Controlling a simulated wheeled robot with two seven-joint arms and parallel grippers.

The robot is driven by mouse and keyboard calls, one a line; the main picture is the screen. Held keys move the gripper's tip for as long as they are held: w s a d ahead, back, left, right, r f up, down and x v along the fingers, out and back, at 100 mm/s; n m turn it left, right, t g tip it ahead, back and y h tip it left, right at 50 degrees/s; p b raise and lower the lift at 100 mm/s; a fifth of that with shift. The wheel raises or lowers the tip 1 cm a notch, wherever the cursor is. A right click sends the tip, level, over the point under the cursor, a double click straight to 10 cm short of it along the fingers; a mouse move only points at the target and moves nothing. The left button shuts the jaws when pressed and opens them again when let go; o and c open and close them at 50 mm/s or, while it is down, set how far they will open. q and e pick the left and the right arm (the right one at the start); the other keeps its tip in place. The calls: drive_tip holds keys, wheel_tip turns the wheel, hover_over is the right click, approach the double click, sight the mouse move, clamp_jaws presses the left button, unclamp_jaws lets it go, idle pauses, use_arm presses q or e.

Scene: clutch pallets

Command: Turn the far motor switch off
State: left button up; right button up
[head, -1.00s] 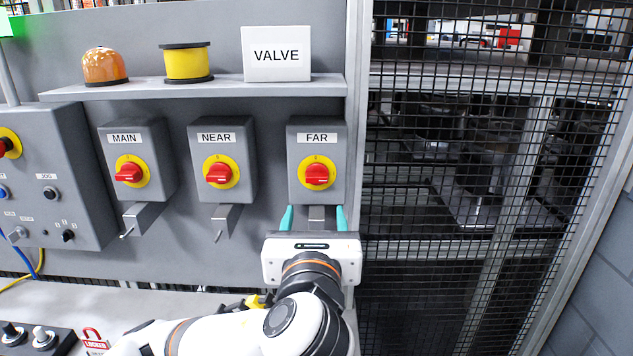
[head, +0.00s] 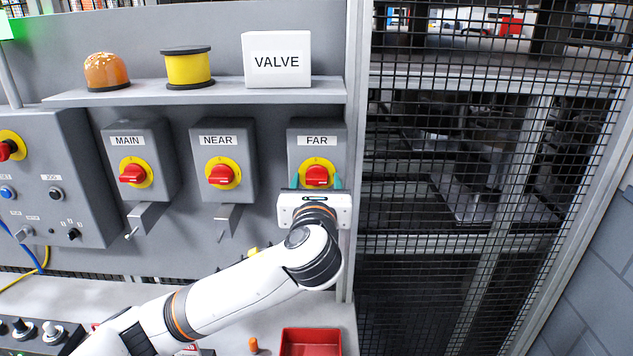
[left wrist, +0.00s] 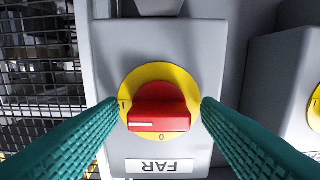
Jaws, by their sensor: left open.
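The far motor switch is a grey box (head: 331,134) labelled FAR, with a red knob (head: 317,175) on a yellow disc. My left gripper (head: 316,184) is open in front of it, its teal fingers on either side of the knob. In the left wrist view the scene is upside down. There the red knob (left wrist: 159,106) lies between the spread fingers, its handle lying across the picture with a white line at its left part. A 0 is marked on the yellow disc (left wrist: 160,73) below the knob. Finger contact cannot be told. My right gripper is not in view.
The NEAR switch (head: 222,174) and MAIN switch (head: 134,173) stand to the left, with metal brackets beneath. A shelf above holds a VALVE box (head: 277,60), yellow spool (head: 188,68) and orange dome (head: 107,70). Wire mesh (head: 450,210) is on the right. A red tray (head: 311,342) lies below.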

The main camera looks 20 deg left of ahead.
use_arm(q)
drive_tip(key=c, duration=0.9)
drive_tip(key=n+p, duration=0.1)
drive_tip(key=n, duration=0.2)
drive_tip(key=shift+d+n, duration=0.1)
drive_tip(key=shift+n, duration=0.3)
drive_tip(key=n, duration=0.4)
drive_tip(key=shift+n, duration=0.3)
drive_tip(key=n, duration=0.4)
drive_tip(key=shift+p, duration=0.3)
drive_tip(key=shift+f+n, duration=0.1)
drive_tip(key=shift+n, duration=2.7)
